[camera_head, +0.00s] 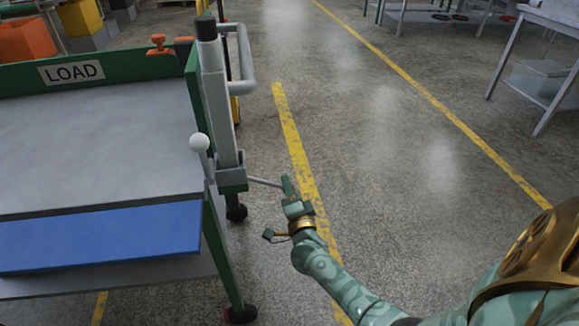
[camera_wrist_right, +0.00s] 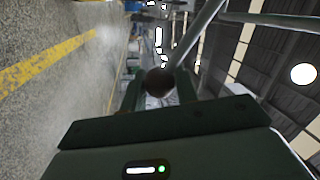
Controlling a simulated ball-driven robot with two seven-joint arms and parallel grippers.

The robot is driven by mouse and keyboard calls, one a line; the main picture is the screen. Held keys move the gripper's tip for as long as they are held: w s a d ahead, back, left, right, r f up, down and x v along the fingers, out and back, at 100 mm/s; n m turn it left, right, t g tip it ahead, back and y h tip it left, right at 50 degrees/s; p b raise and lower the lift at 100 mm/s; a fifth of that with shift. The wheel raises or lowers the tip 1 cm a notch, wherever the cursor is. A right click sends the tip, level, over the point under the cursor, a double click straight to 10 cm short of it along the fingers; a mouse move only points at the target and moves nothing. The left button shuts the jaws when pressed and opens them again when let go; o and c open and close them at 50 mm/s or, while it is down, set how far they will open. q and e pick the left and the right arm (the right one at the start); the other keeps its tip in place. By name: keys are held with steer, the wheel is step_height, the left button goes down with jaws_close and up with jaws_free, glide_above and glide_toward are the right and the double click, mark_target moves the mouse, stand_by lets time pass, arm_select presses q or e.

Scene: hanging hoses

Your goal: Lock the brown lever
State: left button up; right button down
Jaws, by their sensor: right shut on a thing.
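The brown lever's dark brown ball knob (camera_wrist_right: 159,82) sits between the two fingers of my right gripper in the right wrist view. In the head view the lever's thin grey rod (camera_head: 264,182) runs out to the right from the foot of the grey post on the cart. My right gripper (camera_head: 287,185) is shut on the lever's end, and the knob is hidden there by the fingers. The left gripper is not in view.
The cart has a green frame, a grey top (camera_head: 95,140), a "LOAD" sign (camera_head: 71,72) and a blue panel (camera_head: 100,237). A white-knobbed lever (camera_head: 200,143) stands beside the post (camera_head: 216,105). A grey handle (camera_head: 245,60) is above. Open floor (camera_head: 400,165) lies to the right.

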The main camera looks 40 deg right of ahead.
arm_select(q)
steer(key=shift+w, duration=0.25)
arm_select(e)
steer(key=shift+a+f, duration=0.25)
steer(key=shift+f, duration=0.05)
steer(key=c, duration=1.1)
jaws_free()
steer(key=shift+w+a, duration=0.1)
steer(key=shift+s, duration=0.2)
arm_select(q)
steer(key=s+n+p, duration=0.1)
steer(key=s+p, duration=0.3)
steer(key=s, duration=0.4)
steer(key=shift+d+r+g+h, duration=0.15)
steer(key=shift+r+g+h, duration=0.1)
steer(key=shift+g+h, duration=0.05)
arm_select(e)
steer(key=v, duration=1.6)
